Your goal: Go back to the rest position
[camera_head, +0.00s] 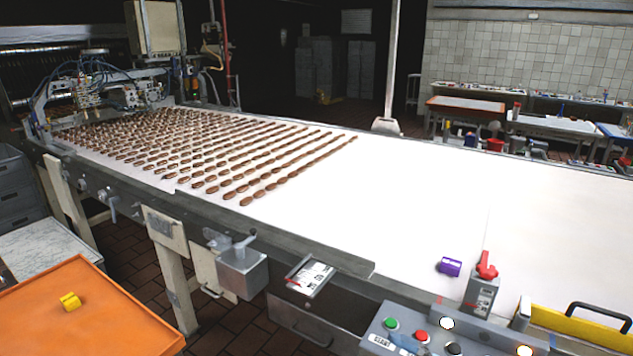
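Neither of my grippers is in the head view, and no part of my arms shows. A long white conveyor (420,205) runs from the machine at the far left to the right edge. Rows of brown cookies (215,150) lie on its left part. A purple object (449,267) lies on the bare white belt near the front right. A yellow object (70,301) lies on an orange table (95,325) at the lower left.
A control panel (420,335) with coloured buttons stands at the front edge, beside a grey box with a red switch (484,285). A metal box (242,272) hangs on the conveyor's side. Grey crates (18,190) stand at the left. Brown tiled floor shows below.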

